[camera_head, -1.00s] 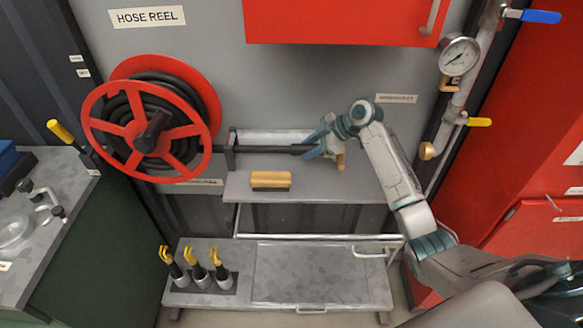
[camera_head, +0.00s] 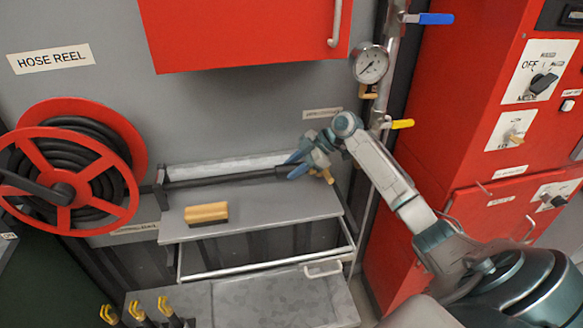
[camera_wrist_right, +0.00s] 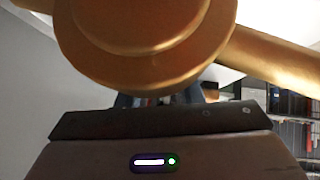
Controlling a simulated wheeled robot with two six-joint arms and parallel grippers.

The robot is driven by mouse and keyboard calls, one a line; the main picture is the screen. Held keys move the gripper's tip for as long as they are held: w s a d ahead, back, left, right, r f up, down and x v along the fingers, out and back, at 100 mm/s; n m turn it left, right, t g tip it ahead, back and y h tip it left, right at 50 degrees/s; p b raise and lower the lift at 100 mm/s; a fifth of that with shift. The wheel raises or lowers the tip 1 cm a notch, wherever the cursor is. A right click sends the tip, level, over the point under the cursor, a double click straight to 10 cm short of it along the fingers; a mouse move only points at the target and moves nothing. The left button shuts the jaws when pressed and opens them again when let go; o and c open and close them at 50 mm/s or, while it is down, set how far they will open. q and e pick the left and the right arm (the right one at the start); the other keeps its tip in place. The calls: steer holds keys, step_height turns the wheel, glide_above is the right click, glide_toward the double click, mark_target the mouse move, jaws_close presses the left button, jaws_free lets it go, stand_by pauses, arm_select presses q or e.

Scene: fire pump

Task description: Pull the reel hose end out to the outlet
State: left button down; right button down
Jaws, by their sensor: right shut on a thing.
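The black hose (camera_head: 225,179) runs from the red reel (camera_head: 75,170) through a dark guide at the shelf's left end, then straight along the back of the shelf. My right gripper (camera_head: 298,167) is shut on the hose end near the shelf's right end. The brass hose end (camera_head: 327,177) sticks out beyond the fingers. A large brass fitting (camera_wrist_right: 145,40) fills the top of the right wrist view. The outlet at the foot of the pipe (camera_head: 390,60) cannot be made out; my right arm covers that area. My left gripper is not in view.
A wooden-backed brush (camera_head: 206,213) lies on the grey shelf (camera_head: 270,208). A gauge (camera_head: 369,63) and a yellow-handled valve (camera_head: 402,124) sit on the pipe. A red cabinet (camera_head: 440,110) stands at right. Several yellow-tipped tools (camera_head: 138,310) stand lower left.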

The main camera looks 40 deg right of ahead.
mark_target(297, 164)
steer(key=c, duration=1.2)
jaws_free()
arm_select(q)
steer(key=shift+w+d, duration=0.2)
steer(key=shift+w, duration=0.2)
arm_select(e)
steer(key=shift+o, duration=1)
steer(key=shift+d+r, duration=0.1)
steer(key=b+v, duration=0.2)
steer(key=v, duration=0.3)
steer(key=shift+s+d+r+b, duration=0.2)
steer(key=shift+d+b, duration=0.1)
steer(key=shift+b, duration=0.05)
steer(key=shift+s+d+r, duration=0.25)
steer(key=shift+r, duration=0.2)
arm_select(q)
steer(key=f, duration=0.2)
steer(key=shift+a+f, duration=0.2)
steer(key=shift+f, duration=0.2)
arm_select(e)
steer(key=shift+r, duration=0.1)
